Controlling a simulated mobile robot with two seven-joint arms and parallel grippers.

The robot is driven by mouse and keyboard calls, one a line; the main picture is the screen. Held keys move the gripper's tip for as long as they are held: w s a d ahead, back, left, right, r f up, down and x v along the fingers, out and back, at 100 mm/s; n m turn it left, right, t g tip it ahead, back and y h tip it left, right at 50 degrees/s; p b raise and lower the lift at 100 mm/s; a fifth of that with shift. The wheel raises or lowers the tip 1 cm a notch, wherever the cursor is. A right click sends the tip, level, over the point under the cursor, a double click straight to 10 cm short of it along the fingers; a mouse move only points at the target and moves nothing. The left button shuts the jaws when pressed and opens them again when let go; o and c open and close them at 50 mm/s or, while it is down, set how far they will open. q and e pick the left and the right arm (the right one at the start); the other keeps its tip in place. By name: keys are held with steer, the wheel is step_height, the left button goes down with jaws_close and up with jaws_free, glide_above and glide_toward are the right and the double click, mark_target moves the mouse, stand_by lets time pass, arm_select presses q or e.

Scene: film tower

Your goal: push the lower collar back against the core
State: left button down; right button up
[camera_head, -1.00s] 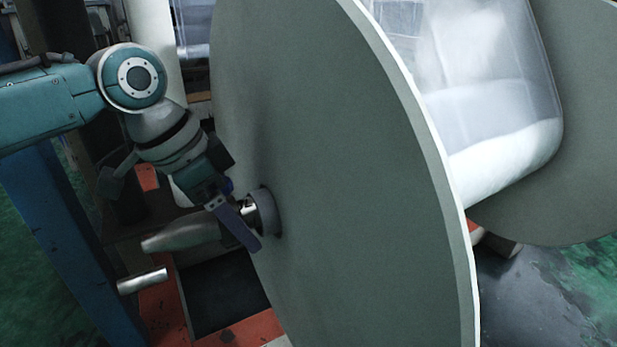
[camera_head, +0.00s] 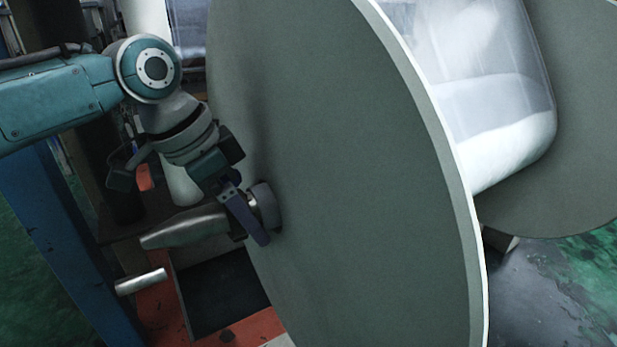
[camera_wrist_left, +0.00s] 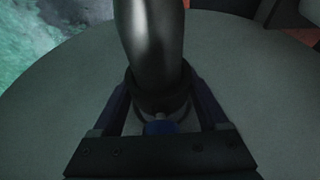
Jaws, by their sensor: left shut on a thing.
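My left gripper (camera_head: 247,215) comes in from the left and straddles a shaft (camera_head: 185,230) close to the big grey disc (camera_head: 350,180). A grey ring (camera_head: 268,203), seemingly the core's end, stands out from the disc just right of the fingers. In the left wrist view the fingers (camera_wrist_left: 160,112) sit either side of the dark shaft (camera_wrist_left: 152,40), shut on a dark band at its base, which looks like the lower collar (camera_wrist_left: 158,104). In the head view the fingers mostly hide the collar, so I cannot tell whether it touches the core. My right gripper is not in view.
The disc fills the middle, with a clear film roll (camera_head: 490,110) behind it and a second disc (camera_head: 570,150) at right. A blue post (camera_head: 75,240) stands at left. A short metal bar end (camera_head: 140,281) and an orange frame (camera_head: 165,315) lie below.

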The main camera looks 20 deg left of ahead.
arm_select(q)
steer(key=shift+w+d+f, duration=0.1)
steer(key=shift+w+d, duration=0.05)
steer(key=shift+d, duration=0.05)
